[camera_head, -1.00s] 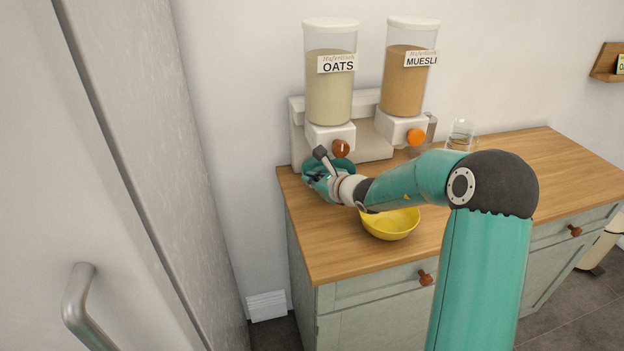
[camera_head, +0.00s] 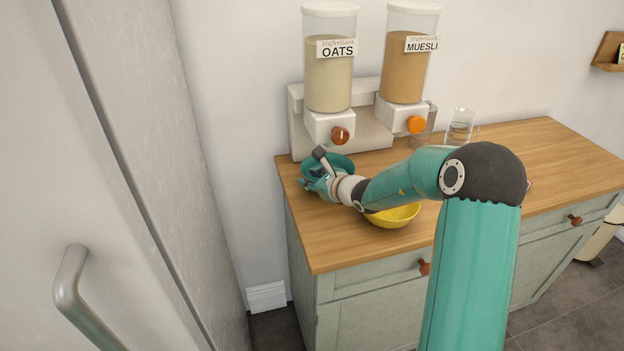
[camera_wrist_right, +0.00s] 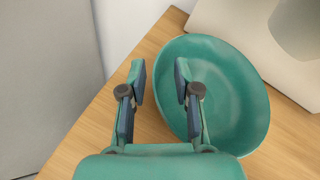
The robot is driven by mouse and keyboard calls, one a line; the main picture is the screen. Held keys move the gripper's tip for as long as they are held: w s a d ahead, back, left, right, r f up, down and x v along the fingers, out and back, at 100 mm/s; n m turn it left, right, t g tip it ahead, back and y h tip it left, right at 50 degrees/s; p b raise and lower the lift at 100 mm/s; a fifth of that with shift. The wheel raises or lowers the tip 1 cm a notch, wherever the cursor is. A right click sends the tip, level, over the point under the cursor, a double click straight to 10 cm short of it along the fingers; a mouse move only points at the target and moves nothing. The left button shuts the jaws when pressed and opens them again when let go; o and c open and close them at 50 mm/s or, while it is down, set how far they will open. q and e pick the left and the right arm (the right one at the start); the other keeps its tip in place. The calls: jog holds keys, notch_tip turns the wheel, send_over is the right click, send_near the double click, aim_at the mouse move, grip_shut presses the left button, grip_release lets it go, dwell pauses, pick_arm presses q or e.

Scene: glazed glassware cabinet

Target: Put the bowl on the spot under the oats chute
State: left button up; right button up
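A teal bowl (camera_head: 340,162) is on the wooden counter in front of the oats dispenser (camera_head: 328,75), just below its white chute block (camera_head: 325,124) in the head view. I cannot tell whether it is exactly under the outlet. My right gripper (camera_head: 316,172) is at the bowl's left side. In the right wrist view the gripper (camera_wrist_right: 160,82) has its fingers apart, with the left rim of the bowl (camera_wrist_right: 225,95) between them and the right finger over the bowl's inside. The bowl looks empty. My left gripper is out of view.
A yellow bowl (camera_head: 395,216) stands nearer the front, partly behind my right arm. The muesli dispenser (camera_head: 405,65) and a glass jug (camera_head: 460,127) are to the right. A tall cabinet door with a handle (camera_head: 72,290) is at the left. The counter's right part (camera_head: 540,150) is clear.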

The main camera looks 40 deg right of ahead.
jog(key=shift+s+r, duration=0.1)
jog(key=v, duration=1.1)
jog(key=shift+s+b, duration=0.35)
jog(key=shift+b, duration=0.1)
jog(key=shift+a+r, duration=0.1)
jog(key=shift+a, duration=0.05)
